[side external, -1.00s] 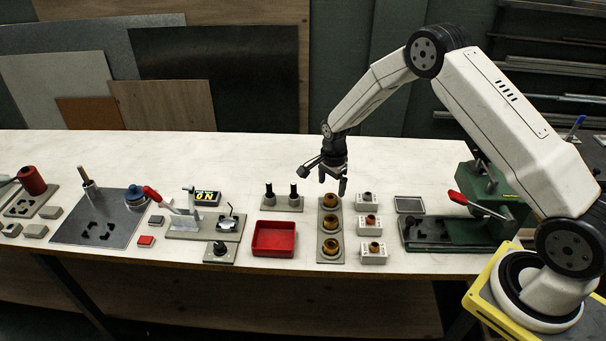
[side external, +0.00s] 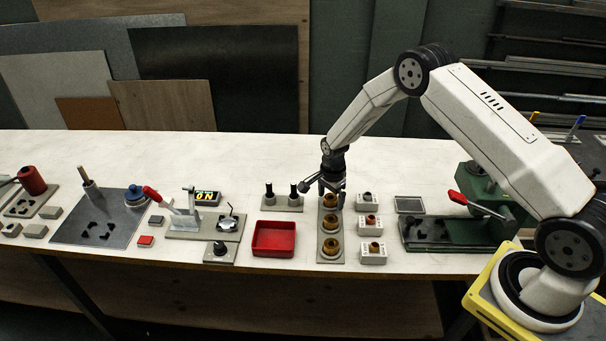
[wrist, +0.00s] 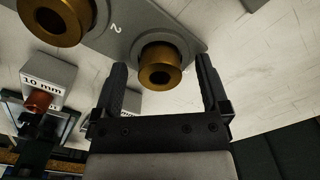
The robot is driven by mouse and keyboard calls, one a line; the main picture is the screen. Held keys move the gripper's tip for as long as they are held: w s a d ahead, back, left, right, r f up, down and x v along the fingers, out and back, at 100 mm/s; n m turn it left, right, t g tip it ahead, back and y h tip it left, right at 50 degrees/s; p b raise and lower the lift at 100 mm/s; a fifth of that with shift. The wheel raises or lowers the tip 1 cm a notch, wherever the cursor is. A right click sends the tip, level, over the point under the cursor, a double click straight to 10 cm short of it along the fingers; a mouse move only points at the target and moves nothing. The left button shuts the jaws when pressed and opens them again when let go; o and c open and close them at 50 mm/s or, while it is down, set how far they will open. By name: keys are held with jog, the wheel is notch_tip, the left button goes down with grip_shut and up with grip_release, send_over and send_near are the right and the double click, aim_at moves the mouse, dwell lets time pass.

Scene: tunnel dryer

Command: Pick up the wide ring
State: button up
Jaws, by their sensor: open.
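Three brass-coloured rings stand in a row on a grey plate (side external: 330,257): a far one (side external: 330,201), a middle one (side external: 330,222) and a near one (side external: 330,247). I cannot tell surely which is the wide ring. My gripper (side external: 331,194) points down at the far ring, open and empty, with its fingers on either side of it. Another ring (wrist: 66,28) shows at the upper left, near a printed 2.
White blocks holding small brass or red parts stand right of the plate, one labelled 10 mm (wrist: 42,85). A red tray (side external: 273,239) and a plate with two dark pegs (side external: 281,204) stand left. A green vice-like fixture (side external: 470,225) is farther right.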

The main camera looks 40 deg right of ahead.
grip_shut()
jog(key=shift+r, duration=0.15)
jog(key=shift+r, duration=0.75)
jog(key=s+a+r, duration=0.1)
jog(key=s+r, duration=1)
jog(key=s, duration=0.3)
jog(key=shift+a, duration=0.4)
jog(key=shift+r, duration=0.1)
